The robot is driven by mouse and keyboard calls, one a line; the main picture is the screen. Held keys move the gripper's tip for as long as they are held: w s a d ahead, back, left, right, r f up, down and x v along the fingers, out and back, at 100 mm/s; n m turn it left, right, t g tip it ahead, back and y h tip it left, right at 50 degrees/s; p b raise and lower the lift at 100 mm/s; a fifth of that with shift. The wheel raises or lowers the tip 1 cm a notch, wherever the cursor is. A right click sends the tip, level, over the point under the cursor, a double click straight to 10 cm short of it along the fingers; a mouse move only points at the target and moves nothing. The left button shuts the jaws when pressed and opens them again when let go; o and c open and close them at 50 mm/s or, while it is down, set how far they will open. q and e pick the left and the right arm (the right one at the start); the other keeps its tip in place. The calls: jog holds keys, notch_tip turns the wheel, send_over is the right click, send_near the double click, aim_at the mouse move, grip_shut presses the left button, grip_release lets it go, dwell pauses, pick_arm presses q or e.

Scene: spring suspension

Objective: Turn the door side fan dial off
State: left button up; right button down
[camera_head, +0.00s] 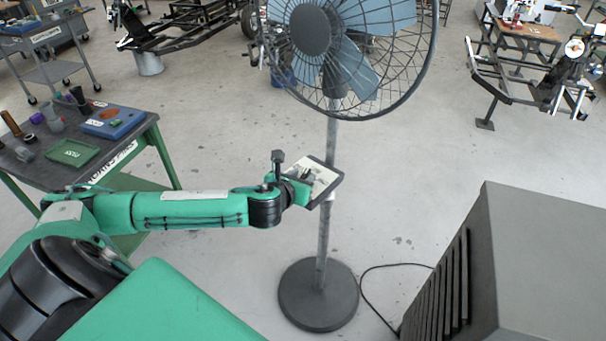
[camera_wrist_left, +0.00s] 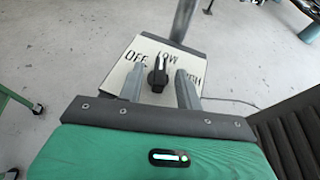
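The pedestal fan (camera_head: 330,45) stands ahead with its cage at the top of the head view. Its white control panel (camera_head: 326,170) is mounted on the pole and reads OFF, LOW and a partly covered HIGH. The black dial (camera_wrist_left: 158,76) shows in the left wrist view, its white mark pointing up, roughly toward LOW. My left gripper (camera_head: 303,177) is at the panel. In the left wrist view its grey fingers (camera_wrist_left: 159,84) stand on either side of the dial, with visible gaps. My right gripper is not in view.
The fan's round base (camera_head: 318,296) stands on the grey floor, with a black cable (camera_head: 372,300) running right. A grey louvred cabinet (camera_head: 530,260) fills the lower right. A green-legged table (camera_head: 80,150) with a tray and tools is at left.

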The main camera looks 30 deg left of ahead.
pick_arm(q)
jog(key=shift+w+a+f, duration=0.1)
jog(key=shift+w+f, duration=0.15)
jog(key=shift+w, duration=0.3)
grip_shut()
jog(key=shift+r, duration=0.1)
